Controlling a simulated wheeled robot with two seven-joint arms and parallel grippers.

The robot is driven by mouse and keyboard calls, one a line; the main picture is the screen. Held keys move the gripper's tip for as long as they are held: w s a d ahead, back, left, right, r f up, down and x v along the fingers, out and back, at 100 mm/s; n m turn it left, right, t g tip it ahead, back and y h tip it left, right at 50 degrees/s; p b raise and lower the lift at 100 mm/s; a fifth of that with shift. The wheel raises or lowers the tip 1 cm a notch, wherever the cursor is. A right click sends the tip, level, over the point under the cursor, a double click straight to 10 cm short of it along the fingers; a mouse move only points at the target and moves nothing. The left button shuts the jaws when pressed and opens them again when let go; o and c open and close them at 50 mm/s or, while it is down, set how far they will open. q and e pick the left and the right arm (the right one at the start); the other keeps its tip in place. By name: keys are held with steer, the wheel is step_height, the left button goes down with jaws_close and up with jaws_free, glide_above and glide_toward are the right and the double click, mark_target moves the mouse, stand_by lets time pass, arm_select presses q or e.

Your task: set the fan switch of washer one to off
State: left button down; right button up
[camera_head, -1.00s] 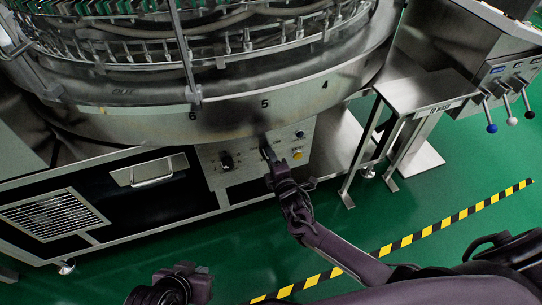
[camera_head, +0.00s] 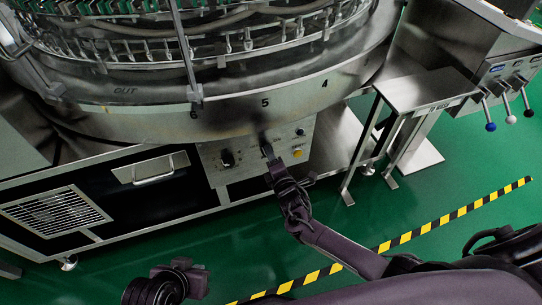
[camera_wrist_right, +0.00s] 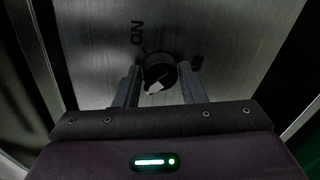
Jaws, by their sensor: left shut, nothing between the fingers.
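The washer's control panel (camera_head: 250,165) is a metal plate under the round drum. My right gripper (camera_head: 268,153) is at the middle of this panel and hides the switch there. In the right wrist view, a round black switch (camera_wrist_right: 158,75) with a white mark sits between the fingertips of my right gripper (camera_wrist_right: 159,72). The fingers stand on either side of it, with narrow gaps showing. "ON" is printed above left of the switch; the lettering at its right is too dark to read. I cannot tell its setting. My left gripper (camera_head: 190,275) is shut and empty, low over the floor.
Another black knob (camera_head: 227,158) is left of my right gripper on the panel. A yellow button (camera_head: 297,153) and a small dark knob (camera_head: 300,132) are to its right. A metal stand (camera_head: 425,92) is further right. Green floor is open in front.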

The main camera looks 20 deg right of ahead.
steer(key=o, duration=0.4)
arm_select(q)
steer(key=a+g+p, duration=0.1)
steer(key=s+a+y+p, duration=0.1)
steer(key=a, duration=0.1)
steer(key=shift+r+n+g, duration=0.2)
steer(key=shift+n+g, duration=0.1)
steer(key=shift+g, duration=0.1)
arm_select(e)
steer(key=s, duration=0.8)
steer(key=shift+d+r, duration=0.1)
steer(key=shift+r, duration=0.15)
arm_select(q)
steer(key=shift+d, duration=0.1)
arm_select(e)
steer(key=shift+w, duration=0.1)
